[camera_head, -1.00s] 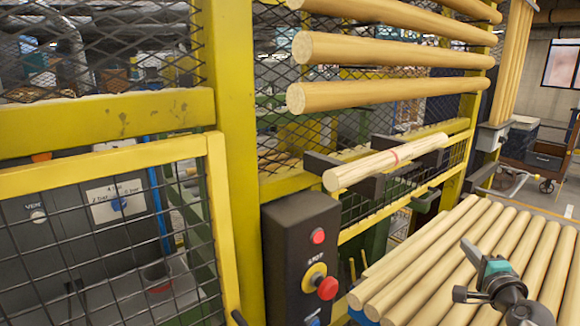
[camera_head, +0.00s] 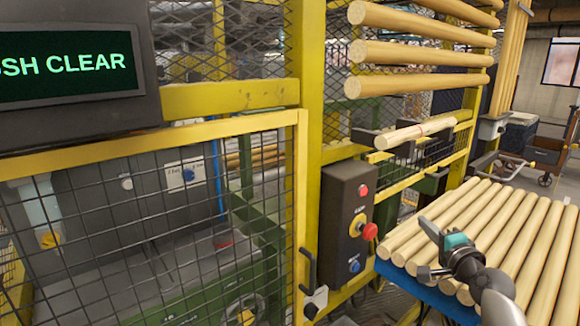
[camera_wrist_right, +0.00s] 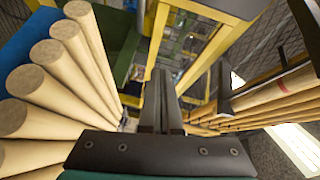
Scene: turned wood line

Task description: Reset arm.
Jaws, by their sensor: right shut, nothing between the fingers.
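My right arm comes in from the lower right in the head view. Its right gripper (camera_head: 427,225) is above the near left part of the stacked round wood bars, pointing toward the machine side. It is shut and empty. In the wrist view its dark fingers (camera_wrist_right: 163,85) lie together with nothing between them, with bars to their left. My left gripper is not in view.
A dark control box (camera_head: 345,220) with red and blue buttons stands on the yellow frame left of the gripper. A mesh door (camera_head: 150,225) and a screen ending in "SH CLEAR" (camera_head: 70,65) are at left. Bars (camera_head: 470,235) fill the lower right.

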